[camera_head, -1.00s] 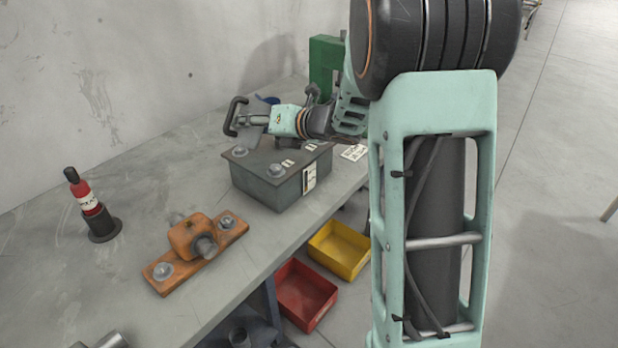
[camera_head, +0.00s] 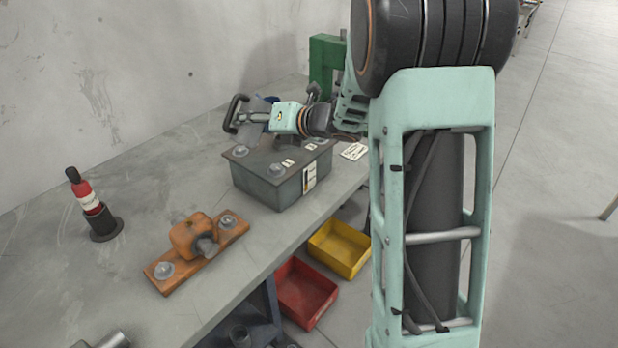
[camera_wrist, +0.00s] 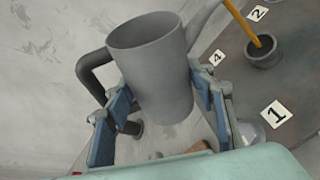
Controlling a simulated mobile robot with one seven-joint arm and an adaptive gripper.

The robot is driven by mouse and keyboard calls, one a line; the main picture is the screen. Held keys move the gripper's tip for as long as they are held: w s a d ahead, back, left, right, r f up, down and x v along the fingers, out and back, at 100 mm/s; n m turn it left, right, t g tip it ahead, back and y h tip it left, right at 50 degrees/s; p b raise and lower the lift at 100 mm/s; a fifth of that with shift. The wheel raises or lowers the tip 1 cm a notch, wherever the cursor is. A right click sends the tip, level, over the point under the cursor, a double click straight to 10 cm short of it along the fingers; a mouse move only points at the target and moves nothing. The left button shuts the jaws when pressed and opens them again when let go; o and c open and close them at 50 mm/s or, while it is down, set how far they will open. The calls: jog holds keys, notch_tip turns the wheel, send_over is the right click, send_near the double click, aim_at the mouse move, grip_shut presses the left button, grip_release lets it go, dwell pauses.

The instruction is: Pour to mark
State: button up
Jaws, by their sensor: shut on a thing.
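A grey metal jug (camera_wrist: 155,70) with a dark handle and a grey spout on the right fills the middle of the wrist view. It also shows tilted in the head view (camera_head: 256,110), above the dark grey box, with its handle to the left. My gripper (camera_head: 258,117) is shut on the jug, its blue-padded fingers on both sides of the body in the wrist view. The jug's inside looks plain grey; I cannot tell whether it holds anything. No mark line is visible on it.
A dark grey box (camera_head: 270,190) with bolts and labels stands below the gripper. A small dark cup (camera_wrist: 264,54) with a yellow stick stands near numbered cards. An orange bearing block (camera_head: 195,240) and a red bottle (camera_head: 90,200) are on the bench's left. Yellow (camera_head: 340,262) and red (camera_head: 308,310) bins sit lower.

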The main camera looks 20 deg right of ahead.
jog(key=shift+w+r+m+y+p, duration=0.1)
jog(key=shift+r+m+y+p, duration=0.4)
jog(key=shift+r+p, duration=0.6)
dwell(1.8)
jog(key=shift+d+p, duration=0.1)
jog(key=shift+p, duration=0.25)
jog(key=shift+d+r+m, duration=0.1)
jog(key=shift+r+m, duration=0.25)
jog(key=shift+m, duration=0.15)
dwell(1.0)
jog(key=f+b, duration=0.1)
jog(key=b, duration=0.2)
jog(key=shift+f+n, duration=0.25)
jog(key=shift+n, duration=0.05)
jog(key=b, duration=0.2)
jog(key=f+n+b, duration=0.1)
jog(key=b, duration=0.1)
jog(key=shift+a+f+h, duration=0.2)
jog(key=shift+a+h, duration=0.05)
jog(key=shift+h, duration=0.05)
jog(key=shift+r+b, duration=0.1)
jog(key=shift+b, duration=0.3)
